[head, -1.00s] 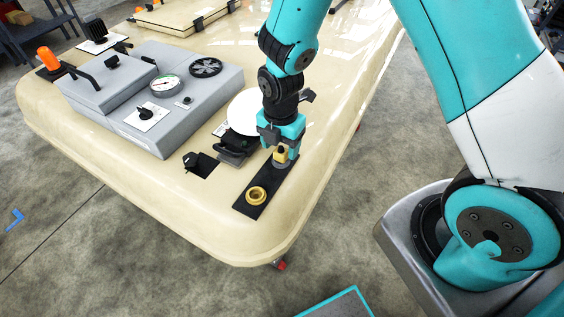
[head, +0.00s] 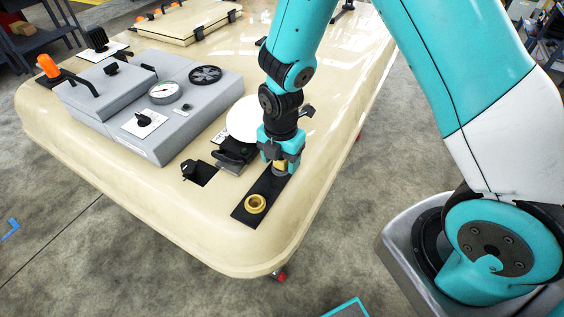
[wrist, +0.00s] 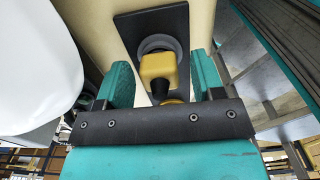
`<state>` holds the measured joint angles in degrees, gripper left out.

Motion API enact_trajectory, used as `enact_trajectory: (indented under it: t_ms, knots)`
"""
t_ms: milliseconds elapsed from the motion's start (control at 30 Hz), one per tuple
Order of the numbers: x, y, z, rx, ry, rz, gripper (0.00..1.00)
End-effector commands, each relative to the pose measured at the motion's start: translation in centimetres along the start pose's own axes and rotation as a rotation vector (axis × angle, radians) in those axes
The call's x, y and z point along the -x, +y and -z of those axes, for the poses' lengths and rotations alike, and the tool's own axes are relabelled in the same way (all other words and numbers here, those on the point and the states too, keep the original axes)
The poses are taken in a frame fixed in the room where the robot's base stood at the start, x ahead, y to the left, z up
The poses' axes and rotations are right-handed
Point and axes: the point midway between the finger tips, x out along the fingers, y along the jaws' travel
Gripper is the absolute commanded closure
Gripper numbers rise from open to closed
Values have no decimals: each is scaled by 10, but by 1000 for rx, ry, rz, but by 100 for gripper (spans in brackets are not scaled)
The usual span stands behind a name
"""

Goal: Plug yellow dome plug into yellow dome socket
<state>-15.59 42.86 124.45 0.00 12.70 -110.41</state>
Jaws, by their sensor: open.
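The yellow dome plug (head: 281,164) sits upright on a grey round base at the far end of a black plate (head: 242,214). The yellow socket (head: 256,204), a brass-coloured ring with a dark centre, is at the plate's near end. My gripper (head: 280,168) is open above the plate, with its fingers down around the plug. In the wrist view the plug (wrist: 158,70) lies between the two teal fingers (wrist: 161,65), with a gap on each side. A sliver of yellow below it, probably the socket (wrist: 173,101), is mostly hidden by my gripper body.
A white disc (head: 244,118) and a dark latch-like part (head: 233,155) stand close to the left of my gripper. A black knob (head: 190,168) and a grey console (head: 150,100) are farther left. The trolley's rounded edge lies just right of the plate.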

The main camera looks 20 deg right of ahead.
Motion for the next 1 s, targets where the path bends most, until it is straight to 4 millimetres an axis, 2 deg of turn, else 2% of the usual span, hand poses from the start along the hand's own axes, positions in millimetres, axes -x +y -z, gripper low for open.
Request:
enact_trajectory:
  t_ms: [500,567,767,800,1000]
  knots:
    - [0,0,0,0,0,0,38]
    - [0,0,0,0,0,0,50]
    - [0,0,0,0,0,0,96]
    - [0,0,0,0,0,0,100]
    - [3,0,0,0,0,0,100]
